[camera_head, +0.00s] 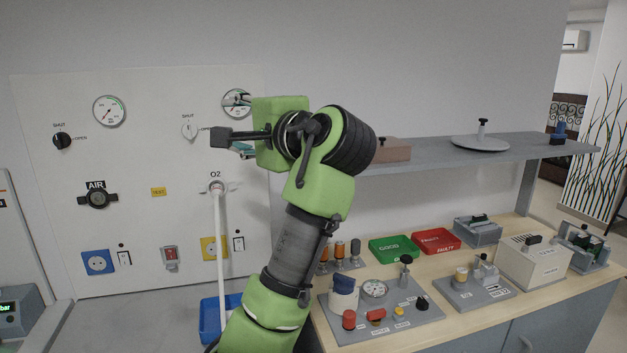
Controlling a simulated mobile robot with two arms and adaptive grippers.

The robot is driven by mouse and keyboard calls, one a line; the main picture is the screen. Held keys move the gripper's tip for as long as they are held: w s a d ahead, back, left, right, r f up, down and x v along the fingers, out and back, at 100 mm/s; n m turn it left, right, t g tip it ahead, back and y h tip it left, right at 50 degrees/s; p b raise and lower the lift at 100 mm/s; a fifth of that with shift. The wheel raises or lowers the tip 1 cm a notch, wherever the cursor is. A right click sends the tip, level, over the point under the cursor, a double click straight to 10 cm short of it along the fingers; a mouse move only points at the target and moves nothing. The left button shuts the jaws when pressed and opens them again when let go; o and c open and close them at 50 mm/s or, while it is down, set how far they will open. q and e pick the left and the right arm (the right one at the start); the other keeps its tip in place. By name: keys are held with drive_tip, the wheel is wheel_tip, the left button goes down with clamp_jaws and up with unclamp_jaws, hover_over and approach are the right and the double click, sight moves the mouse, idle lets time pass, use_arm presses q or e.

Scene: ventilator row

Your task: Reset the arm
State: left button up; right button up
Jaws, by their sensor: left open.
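My left arm (325,190) is green and black and rises from the bottom middle of the view. Its wrist is bent to the left in front of the wall panel (150,230). My left gripper (240,125) is open, with nothing seen between its fingers. It is mostly hidden by the wrist and a dark block on a rod. The fingertips overlap the right gauge (236,112) in the picture; I cannot tell the gap to the panel. My right gripper is out of view.
A white hose runs down from the O2 outlet (216,187) behind my arm. A blue bin (210,320) stands low behind it. On the right, a wooden bench (470,315) holds devices, a green tray (393,249) and a red tray (436,241), below a grey shelf (430,158).

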use_arm(q)
drive_tip(key=a+f+n+g+h, duration=0.1)
drive_tip(key=a+f+h, duration=0.1)
drive_tip(key=f, duration=1.1)
drive_tip(key=a+f+g+h, duration=0.1)
drive_tip(key=a+f+h, duration=0.1)
drive_tip(key=f, duration=1)
drive_tip(key=s+a+f+n+g+h, duration=0.1)
drive_tip(key=s+f, duration=0.2)
drive_tip(key=f, duration=0.6)
drive_tip(key=s+a+f+n+g+h, duration=0.1)
drive_tip(key=s+a+f+g, duration=0.15)
drive_tip(key=f, duration=0.55)
drive_tip(key=s+f+n+g+h, duration=0.2)
drive_tip(key=s+f+n+h, duration=0.1)
drive_tip(key=s+f, duration=1.25)
drive_tip(key=s+f+n+g+h, duration=0.2)
drive_tip(key=s, duration=1.7)
wheel_tip(320, 180, down, 25)
drive_tip(key=g, duration=0.1)
drive_tip(key=s+a+f+g, duration=0.1)
drive_tip(key=s+a+f, duration=0.1)
drive_tip(key=s+f, duration=1.6)
drive_tip(key=shift+s+a+g, duration=0.2)
drive_tip(key=shift+a+g, duration=0.1)
drive_tip(key=shift+g, duration=0.05)
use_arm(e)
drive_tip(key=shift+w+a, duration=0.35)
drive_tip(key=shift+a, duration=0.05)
